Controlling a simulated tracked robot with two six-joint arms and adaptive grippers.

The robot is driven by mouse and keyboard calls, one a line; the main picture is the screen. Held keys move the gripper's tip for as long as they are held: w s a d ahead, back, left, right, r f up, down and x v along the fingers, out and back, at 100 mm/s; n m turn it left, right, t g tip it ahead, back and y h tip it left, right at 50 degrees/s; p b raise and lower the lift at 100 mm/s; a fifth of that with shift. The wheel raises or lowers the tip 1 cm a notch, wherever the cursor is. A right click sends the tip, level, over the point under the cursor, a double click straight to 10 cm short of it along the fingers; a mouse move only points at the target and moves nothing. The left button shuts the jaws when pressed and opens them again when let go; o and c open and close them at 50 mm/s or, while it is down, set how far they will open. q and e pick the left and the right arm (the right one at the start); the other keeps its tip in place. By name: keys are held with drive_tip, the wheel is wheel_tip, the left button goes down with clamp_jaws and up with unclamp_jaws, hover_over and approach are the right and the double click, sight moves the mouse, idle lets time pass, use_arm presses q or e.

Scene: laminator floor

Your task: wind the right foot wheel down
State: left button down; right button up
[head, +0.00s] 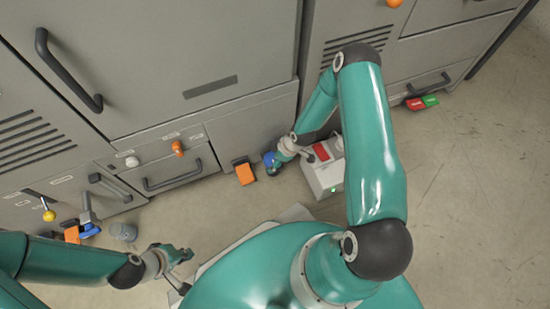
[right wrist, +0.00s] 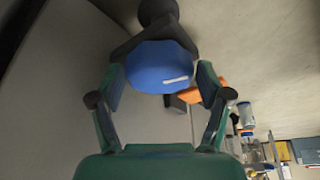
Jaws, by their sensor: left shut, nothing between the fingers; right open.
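The right foot wheel is a blue knob with a white mark, facing the camera in the right wrist view (right wrist: 158,68). It sits on a dark stem. In the head view it is a small blue patch (head: 267,158) low at the machine front, partly covered by my right gripper (head: 274,165). My right gripper is open, with one finger on each side of the blue wheel in its wrist view; I cannot tell whether they touch it. My left gripper (head: 182,258) is shut and empty, above the floor at lower left.
An orange block (head: 245,173) is just left of the wheel. A grey box with a red top patch (head: 325,178) stands close right of my right gripper. Another blue part (head: 90,230) and a grey cylinder (head: 124,232) are at left.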

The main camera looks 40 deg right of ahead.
drive_tip(key=c, duration=0.8)
drive_tip(key=shift+d, duration=0.25)
drive_tip(key=shift+c, duration=0.3)
drive_tip(key=shift+a, duration=0.4)
idle(0.8)
drive_tip(key=o, duration=0.9)
drive_tip(key=shift+c, duration=0.2)
drive_tip(key=shift+d+r, duration=0.1)
drive_tip(key=shift+d, duration=0.05)
